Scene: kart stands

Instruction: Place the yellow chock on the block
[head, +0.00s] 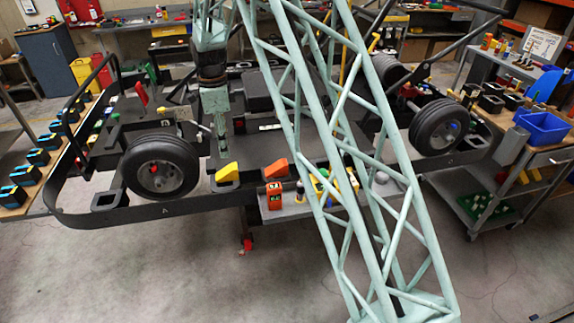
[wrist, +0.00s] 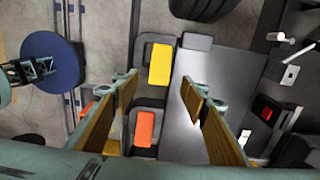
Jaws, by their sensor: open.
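The yellow chock (head: 227,172) sits at a dark, frame-shaped holder on the kart's front edge, right of the left front wheel. In the wrist view the yellow chock (wrist: 160,65) lies just beyond and between my fingertips, apart from both. My gripper (head: 221,152) points down above the kart, behind the chock in the head view. I cannot tell for sure which part is the block; an empty dark frame-shaped block (head: 108,202) lies left of the wheel.
An orange chock (head: 276,169) sits right of the yellow one, and it shows close to my left finger in the wrist view (wrist: 144,129). Wheels stand left (head: 160,168) and right (head: 438,127). An orange device (head: 274,195) and small tools crowd the grey shelf.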

